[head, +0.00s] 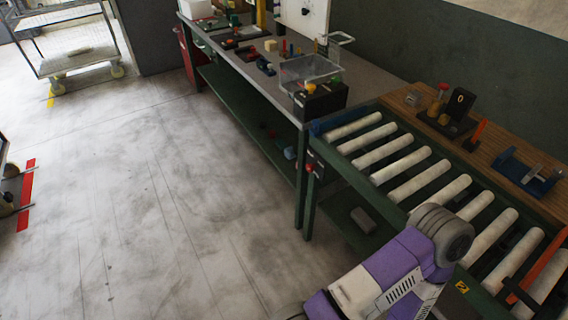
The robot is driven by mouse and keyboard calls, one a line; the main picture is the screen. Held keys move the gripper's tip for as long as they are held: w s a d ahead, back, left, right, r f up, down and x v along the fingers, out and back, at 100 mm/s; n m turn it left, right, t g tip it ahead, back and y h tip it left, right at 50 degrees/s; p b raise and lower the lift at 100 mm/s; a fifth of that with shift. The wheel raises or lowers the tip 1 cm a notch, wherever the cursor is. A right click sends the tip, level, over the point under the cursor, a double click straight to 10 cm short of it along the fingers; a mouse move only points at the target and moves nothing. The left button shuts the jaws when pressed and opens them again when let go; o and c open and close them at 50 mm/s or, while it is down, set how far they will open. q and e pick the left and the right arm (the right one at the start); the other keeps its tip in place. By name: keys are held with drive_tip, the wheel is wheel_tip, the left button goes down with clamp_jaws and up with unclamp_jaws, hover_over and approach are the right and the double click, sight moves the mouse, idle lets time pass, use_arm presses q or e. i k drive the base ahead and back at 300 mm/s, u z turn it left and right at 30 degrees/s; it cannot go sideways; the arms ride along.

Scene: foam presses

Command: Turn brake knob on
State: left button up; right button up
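I cannot tell for sure which part is the brake knob. A black control box (320,99) with small yellow and red knobs on top stands at the near end of the workbench. A small dark switch box (315,163) with a red button is fixed at the left end of the roller conveyor (323,128). A black block with a yellow ring mark (459,103) stands on the wooden shelf behind the rollers. A purple and grey arm of mine reaches in from the bottom right, over the conveyor's front edge. Neither gripper shows.
The green workbench (376,82) carries a clear bin (307,70) and several small parts. A wire cart (78,60) stands at the top left. The floor at left is open.

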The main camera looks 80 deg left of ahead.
sight(310, 168)
drive_tip(key=u, duration=2.4)
drive_tip(key=k, duration=0.4)
drive_tip(key=u, duration=0.8)
drive_tip(key=i, duration=1.35)
drive_tip(key=z, duration=0.4)
drive_tip(key=i, duration=0.45)
drive_tip(key=z, duration=0.3)
